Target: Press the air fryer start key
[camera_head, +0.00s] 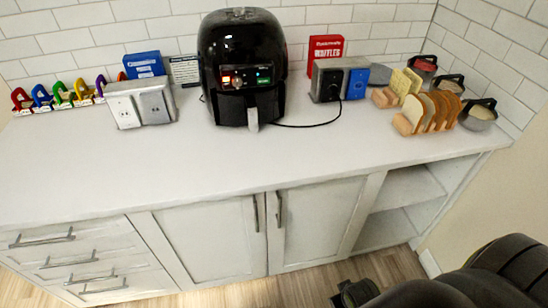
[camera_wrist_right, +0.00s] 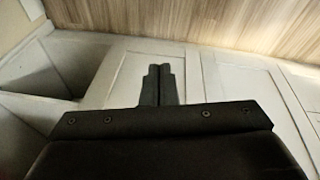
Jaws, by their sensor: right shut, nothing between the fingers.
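The black air fryer (camera_head: 243,40) stands upright at the back of the white counter, against the tiled wall. Its front panel has a lit orange-red area (camera_head: 227,81) at the left and a green-lit area (camera_head: 264,76) at the right. The labels are too small to read, so I cannot tell which key is start. My right gripper (camera_head: 355,293) is low in front of the cabinets, far from the air fryer. In the right wrist view, its fingers (camera_wrist_right: 156,85) are together and empty. My left gripper is not in view.
Outlet boxes (camera_head: 122,110) stand left of the air fryer. A toaster (camera_head: 329,82), a bread rack (camera_head: 428,112) and lidded pots (camera_head: 479,115) stand to the right. A cable runs from the fryer across the counter. The counter's front (camera_head: 230,165) is clear.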

